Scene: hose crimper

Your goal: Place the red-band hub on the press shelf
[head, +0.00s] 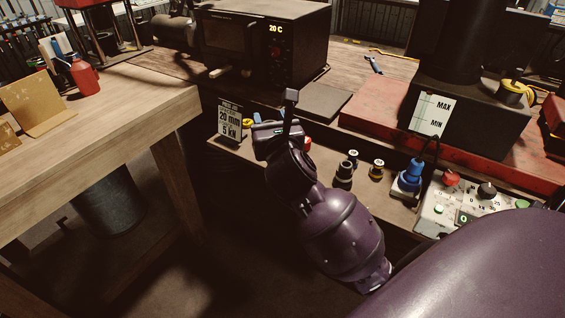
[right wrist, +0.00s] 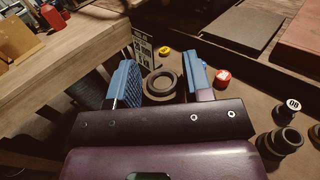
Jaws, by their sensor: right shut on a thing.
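My right gripper (head: 276,129) is over the left part of the low wooden shelf (head: 232,149), beside a sign. In the right wrist view its two blue fingers (right wrist: 163,82) stand on either side of a dark ring-shaped part (right wrist: 162,97), and the gripper is shut on it. No coloured band shows on this part, so I cannot tell whether it is the red-band hub. Whether it touches the shelf is unclear. A red-topped piece (right wrist: 222,77) stands just right of the right finger; it also shows in the head view (head: 306,144). My left gripper is out of view.
A sign reading 20 mm, 5 kN (head: 230,122) stands left of the gripper. Dark hubs (head: 344,175) and a blue fitting (head: 410,178) stand farther right, near a control box (head: 462,203). A yellow-topped piece (right wrist: 165,51) is behind the ring. A wooden table (head: 110,120) is at left.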

